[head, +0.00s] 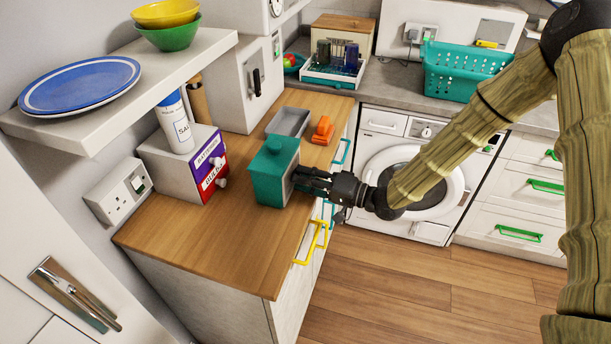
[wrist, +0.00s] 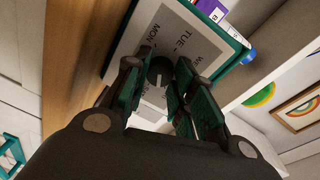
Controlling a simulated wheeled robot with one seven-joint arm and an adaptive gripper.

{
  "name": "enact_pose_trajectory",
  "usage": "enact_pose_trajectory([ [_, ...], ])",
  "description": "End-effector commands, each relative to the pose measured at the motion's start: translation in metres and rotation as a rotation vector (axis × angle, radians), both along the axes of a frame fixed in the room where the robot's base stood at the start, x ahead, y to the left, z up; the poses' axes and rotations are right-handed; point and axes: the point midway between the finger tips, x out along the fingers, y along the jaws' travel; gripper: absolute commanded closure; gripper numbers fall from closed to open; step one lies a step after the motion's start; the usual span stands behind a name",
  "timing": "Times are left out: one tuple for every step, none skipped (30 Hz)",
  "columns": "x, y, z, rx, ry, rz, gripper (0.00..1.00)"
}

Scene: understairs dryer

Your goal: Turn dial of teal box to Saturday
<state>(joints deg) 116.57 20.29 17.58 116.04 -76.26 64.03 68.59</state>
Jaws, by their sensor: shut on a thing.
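The teal box (head: 272,172) stands on the wooden counter in the head view. In the wrist view, its light grey face (wrist: 190,45) shows dark day labels, with MON and TUE readable and another label partly hidden. A dark round dial (wrist: 159,73) with a pale pointer line sits on that face. My gripper (head: 305,180) reaches the box's right side. In the wrist view, my gripper (wrist: 160,85) has its fingers on both sides of the dial, shut on it. The fingers hide part of the face, and I cannot read a Saturday label.
A grey tray (head: 289,122) and an orange object (head: 323,130) lie behind the box. A white box with a purple and red labelled front (head: 208,165) stands left. A shelf with a blue plate (head: 80,85) overhangs at left. The counter's front (head: 235,255) is clear.

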Motion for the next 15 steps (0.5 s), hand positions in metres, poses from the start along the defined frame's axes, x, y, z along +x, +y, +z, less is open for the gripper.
enact_pose_trajectory([
  [0.0004, -0.0001, 0.0031, 0.014, 0.039, -0.001, 0.98],
  [0.0005, 0.0000, 0.0031, 0.022, 0.064, 0.000, 0.98],
  [0.0006, 0.0000, 0.0031, 0.033, 0.099, 0.000, 0.98],
  [0.0006, -0.0001, 0.0031, 0.041, 0.123, 0.000, 0.98],
  [0.0007, -0.0001, 0.0030, 0.048, 0.148, 0.000, 0.98],
  [0.0007, 0.0000, 0.0030, 0.059, 0.178, 0.000, 0.98],
  [0.0007, -0.0001, 0.0030, 0.066, 0.201, 0.000, 0.98],
  [0.0007, -0.0001, 0.0030, 0.073, 0.224, 0.001, 0.98],
  [0.0007, -0.0001, 0.0029, 0.083, 0.252, 0.000, 0.98],
  [0.0007, -0.0001, 0.0029, 0.090, 0.272, 0.001, 0.98],
  [0.0006, -0.0001, 0.0028, 0.095, 0.290, 0.000, 0.98],
  [0.0007, -0.0001, 0.0027, 0.103, 0.315, 0.000, 0.98],
  [0.0006, -0.0001, 0.0025, 0.109, 0.331, 0.000, 0.98],
  [0.0006, -0.0002, 0.0024, 0.114, 0.346, 0.000, 0.98],
  [0.0006, -0.0002, 0.0022, 0.120, 0.366, 0.000, 0.98],
])
